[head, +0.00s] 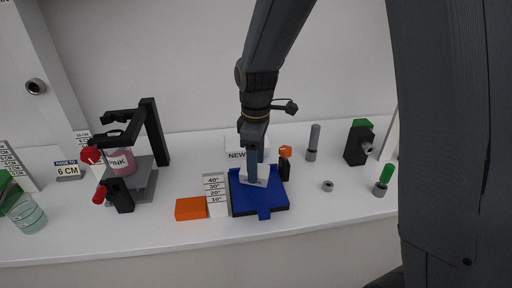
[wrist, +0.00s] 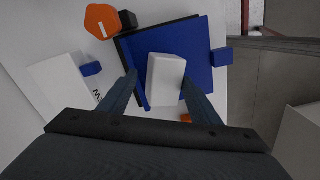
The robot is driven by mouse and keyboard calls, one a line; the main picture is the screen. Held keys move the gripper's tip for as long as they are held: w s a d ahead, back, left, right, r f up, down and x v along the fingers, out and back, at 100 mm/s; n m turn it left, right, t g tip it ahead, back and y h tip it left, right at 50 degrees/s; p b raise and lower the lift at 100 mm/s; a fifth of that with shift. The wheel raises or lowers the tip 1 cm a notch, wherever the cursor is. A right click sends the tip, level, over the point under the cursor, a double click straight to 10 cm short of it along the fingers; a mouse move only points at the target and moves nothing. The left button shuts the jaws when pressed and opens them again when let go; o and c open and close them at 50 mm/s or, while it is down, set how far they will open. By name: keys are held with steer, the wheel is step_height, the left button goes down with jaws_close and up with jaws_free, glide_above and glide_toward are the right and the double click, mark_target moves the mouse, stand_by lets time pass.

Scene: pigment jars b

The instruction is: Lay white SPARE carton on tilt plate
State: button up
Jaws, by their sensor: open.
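The white carton (wrist: 166,80) lies on the blue tilt plate (wrist: 203,38), a little askew to the plate's edges. Its lettering is not readable. In the head view the carton (head: 262,182) shows low on the blue plate (head: 274,197), partly hidden by my fingers. My gripper (wrist: 159,79) is open, with one finger on each side of the carton. A gap shows at the left finger; I cannot tell whether the right finger touches. In the head view my gripper (head: 256,178) reaches down over the plate.
A white box marked NEW (head: 236,155) stands behind the plate. An orange knob on a black post (head: 285,152) stands close at the plate's right. An angle scale (head: 215,190) and orange block (head: 190,208) are at its left. Free table lies right, before a grey ring (head: 327,186).

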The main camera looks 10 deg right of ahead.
step_height(320, 180, up, 12)
steer(key=b, duration=0.3)
steer(key=s+d+f+m, duration=0.2)
steer(key=f, duration=0.1)
steer(key=s+d+f+m, duration=0.2)
steer(key=f+m, duration=0.1)
steer(key=s+d+f+m, duration=0.2)
steer(key=f, duration=0.1)
steer(key=shift+d+m+t, duration=0.15)
steer(key=shift+m+t, duration=0.15)
steer(key=s+d+f+m, duration=0.1)
steer(key=s+m, duration=0.1)
steer(key=s+d+f+m, duration=0.1)
steer(key=s+f+m, duration=0.1)
steer(key=s+d+f+m, duration=0.1)
steer(key=s+f+m, duration=0.1)
steer(key=shift+d+f+t, duration=0.15)
steer(key=shift+d+t, duration=0.1)
steer(key=shift+t, duration=0.15)
